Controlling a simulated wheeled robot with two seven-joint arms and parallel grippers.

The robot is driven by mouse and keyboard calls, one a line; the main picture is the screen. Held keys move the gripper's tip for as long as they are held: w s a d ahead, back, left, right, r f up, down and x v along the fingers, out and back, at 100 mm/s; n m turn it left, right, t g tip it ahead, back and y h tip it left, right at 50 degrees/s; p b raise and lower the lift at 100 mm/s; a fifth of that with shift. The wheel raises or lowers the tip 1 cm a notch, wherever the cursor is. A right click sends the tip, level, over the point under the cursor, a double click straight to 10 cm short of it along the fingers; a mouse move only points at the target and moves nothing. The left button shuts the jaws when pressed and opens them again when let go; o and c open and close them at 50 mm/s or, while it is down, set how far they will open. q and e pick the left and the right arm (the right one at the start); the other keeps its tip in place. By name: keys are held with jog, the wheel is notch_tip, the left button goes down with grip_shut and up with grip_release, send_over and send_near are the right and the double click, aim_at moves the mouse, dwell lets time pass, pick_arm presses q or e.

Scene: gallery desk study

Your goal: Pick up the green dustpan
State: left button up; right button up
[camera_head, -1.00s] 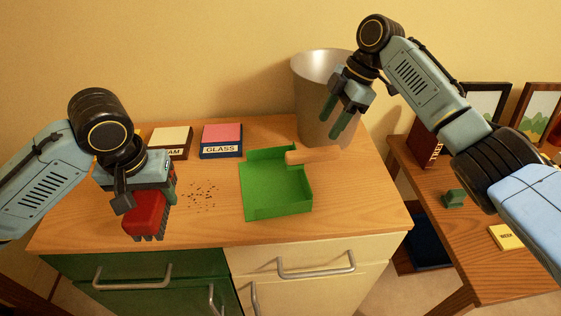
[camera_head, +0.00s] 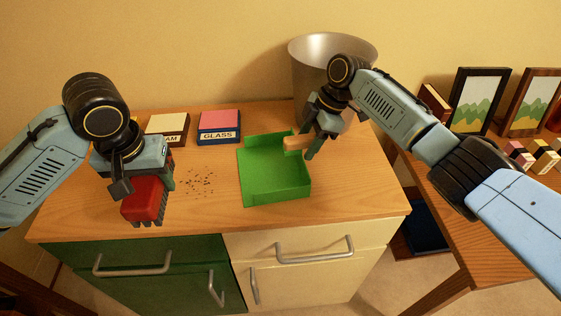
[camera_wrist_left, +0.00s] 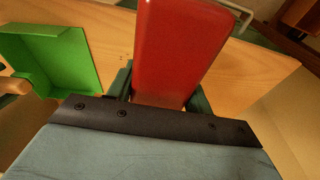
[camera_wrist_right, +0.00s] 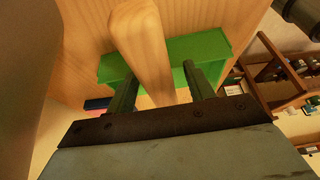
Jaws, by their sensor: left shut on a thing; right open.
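The green dustpan (camera_head: 272,184) lies on the wooden cabinet top, its wooden handle (camera_head: 296,142) pointing to the back right. My right gripper (camera_head: 312,142) is open at the handle. In the right wrist view the handle (camera_wrist_right: 143,45) shows between the two green fingers (camera_wrist_right: 160,88), with gaps on both sides, and the green pan (camera_wrist_right: 200,48) lies beyond. My left gripper (camera_head: 145,185) is shut on a red brush (camera_head: 145,203), held at the left of the top. The red brush (camera_wrist_left: 180,50) fills the middle of the left wrist view.
Dark crumbs (camera_head: 200,181) lie between the brush and dustpan. A metal bin (camera_head: 340,55) stands behind the handle. A pink-topped GLASS box (camera_head: 219,126) and a cream-topped box (camera_head: 168,126) stand at the back. A lower side table with picture frames (camera_head: 480,98) is at right.

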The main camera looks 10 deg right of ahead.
jog(key=shift+c, duration=0.2)
grip_shut()
jog(key=shift+r, duration=0.1)
dwell(1.2)
